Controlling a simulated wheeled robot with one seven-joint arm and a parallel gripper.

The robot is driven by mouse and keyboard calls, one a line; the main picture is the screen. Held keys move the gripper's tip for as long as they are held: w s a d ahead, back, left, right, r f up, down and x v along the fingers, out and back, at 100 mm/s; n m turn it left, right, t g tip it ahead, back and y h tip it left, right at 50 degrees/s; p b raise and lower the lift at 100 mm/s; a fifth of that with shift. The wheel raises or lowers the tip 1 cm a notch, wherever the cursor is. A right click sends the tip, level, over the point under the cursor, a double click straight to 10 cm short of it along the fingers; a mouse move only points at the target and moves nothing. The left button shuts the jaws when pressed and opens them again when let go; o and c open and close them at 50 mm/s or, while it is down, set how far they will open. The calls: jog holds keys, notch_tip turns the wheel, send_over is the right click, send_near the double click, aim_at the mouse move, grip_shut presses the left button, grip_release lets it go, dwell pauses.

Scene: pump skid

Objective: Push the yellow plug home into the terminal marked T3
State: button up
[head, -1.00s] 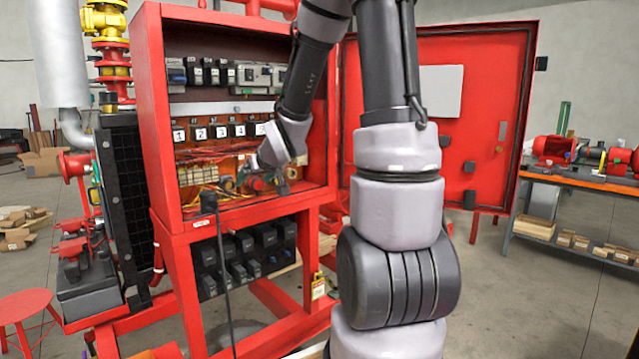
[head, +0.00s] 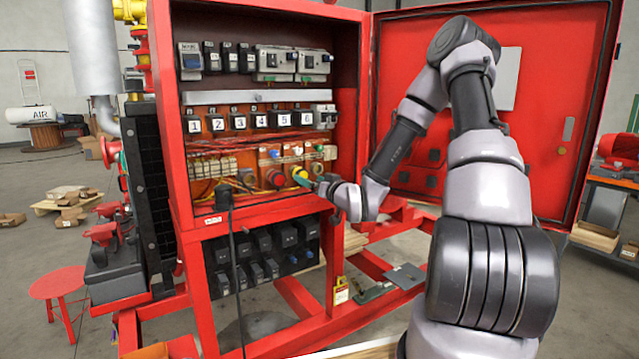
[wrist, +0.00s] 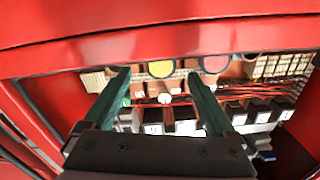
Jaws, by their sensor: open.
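The yellow plug (head: 300,174) shows in the head view in the lower row of the red cabinet, right of a red round part. In the wrist view the yellow plug (wrist: 162,69) is a yellow disc framed between the tips of my two green fingers, and appears beyond them. My gripper (wrist: 157,76) is open with nothing between its fingers. In the head view my gripper (head: 317,184) is at the cabinet's lower front opening, just right of the plug. I cannot read the T3 mark or tell how deep the plug sits.
A red round part (wrist: 215,64) sits beside the plug in the wrist view. The red cabinet (head: 265,212) has a front lower edge close to my gripper. A black cable (head: 234,250) hangs down its front. The open red door (head: 560,90) stands on the right.

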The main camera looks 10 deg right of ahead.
aim_at(303, 176)
jog(key=x, duration=0.8)
jog(key=c, duration=1.4)
jog(key=shift+v, duration=2.2)
jog(key=shift+f, duration=0.1)
jog(key=d+n, duration=0.1)
jog(key=d, duration=0.1)
jog(key=d+n, duration=0.1)
jog(key=d, duration=0.1)
jog(key=w+d+n, duration=0.1)
jog(key=d+n, duration=0.1)
jog(key=shift+d, duration=0.85)
jog(key=shift+x, duration=1.25)
